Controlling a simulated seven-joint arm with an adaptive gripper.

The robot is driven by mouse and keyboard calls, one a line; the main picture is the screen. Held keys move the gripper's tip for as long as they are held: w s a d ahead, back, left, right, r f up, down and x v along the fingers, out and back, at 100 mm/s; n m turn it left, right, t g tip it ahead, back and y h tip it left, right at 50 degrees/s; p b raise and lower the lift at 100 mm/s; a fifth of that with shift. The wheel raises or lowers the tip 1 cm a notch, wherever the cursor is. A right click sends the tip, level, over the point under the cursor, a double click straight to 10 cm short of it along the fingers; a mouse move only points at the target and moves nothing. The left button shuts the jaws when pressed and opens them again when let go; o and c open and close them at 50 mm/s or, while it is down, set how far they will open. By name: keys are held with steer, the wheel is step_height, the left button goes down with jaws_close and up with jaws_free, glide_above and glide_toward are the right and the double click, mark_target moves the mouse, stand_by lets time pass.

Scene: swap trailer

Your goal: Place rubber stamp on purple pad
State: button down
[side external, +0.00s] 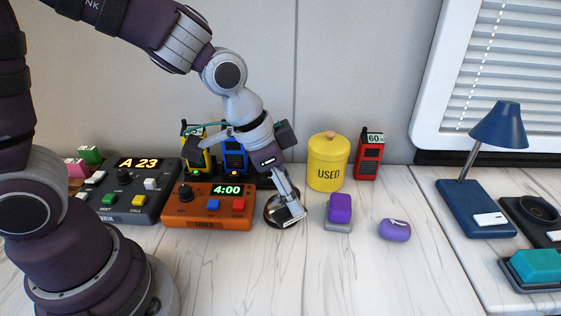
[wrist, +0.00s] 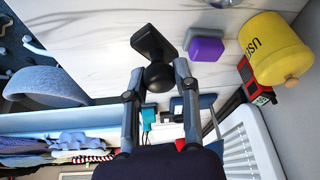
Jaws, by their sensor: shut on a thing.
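The rubber stamp (wrist: 160,77) is black, with a round knob and a flat rectangular base, in the wrist view. My gripper (wrist: 158,74) is shut on its knob, one finger on each side. In the side view my gripper (side external: 290,208) is low over the table, left of the purple pad; the stamp is hard to make out there. The purple pad (side external: 340,208) is a purple block on a grey base, on the table in front of the yellow canister. It also shows in the wrist view (wrist: 205,48), right of the stamp and apart from it.
A yellow canister (side external: 326,170) and a red device (side external: 369,155) stand behind the pad. A purple rounded object (side external: 395,230) lies to its right. An orange timer box (side external: 207,210) is left of my gripper. A dark shiny round object (side external: 272,212) is by the fingers. The table front is clear.

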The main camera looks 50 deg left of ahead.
steer(key=s+a+n, duration=0.2)
steer(key=a, duration=0.1)
glide_toward(351, 199)
steer(key=shift+w+d+f+y, duration=0.25)
steer(key=shift+w+d+y, duration=0.1)
steer(key=shift+d, duration=0.1)
steer(key=shift+w+d+f, duration=0.1)
steer(key=shift+w+f, duration=0.2)
steer(key=shift+f+t, duration=0.3)
steer(key=shift+f, duration=1.15)
steer(key=shift+f, duration=0.15)
steer(key=c, duration=0.8)
jaws_free()
steer(key=shift+c, duration=0.2)
